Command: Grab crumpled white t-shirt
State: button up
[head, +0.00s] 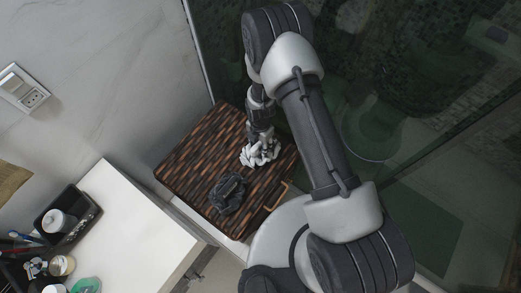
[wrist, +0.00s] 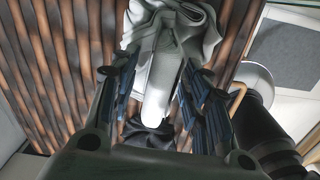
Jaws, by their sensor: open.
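The crumpled white t-shirt (head: 258,156) lies on a brown slatted wooden surface (head: 196,158), near its right side. In the wrist view the white t-shirt (wrist: 178,25) spreads from the top edge down between the fingers. My gripper (wrist: 156,85) is open, with one finger on each side of part of the cloth. In the head view my gripper (head: 262,142) is directly over the t-shirt and partly hides it. I cannot tell whether the fingers touch the cloth.
A crumpled dark cloth (head: 228,194) lies on the same wooden surface, just below the t-shirt. A white counter (head: 135,225) with a black tray (head: 68,222) of toiletries stands at the lower left. A glass partition (head: 420,130) is at the right.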

jog(key=shift+f+b, duration=0.25)
jog(key=shift+b, duration=0.1)
dwell(0.3)
jog(key=shift+c, duration=0.2)
grip_shut()
dwell(0.4)
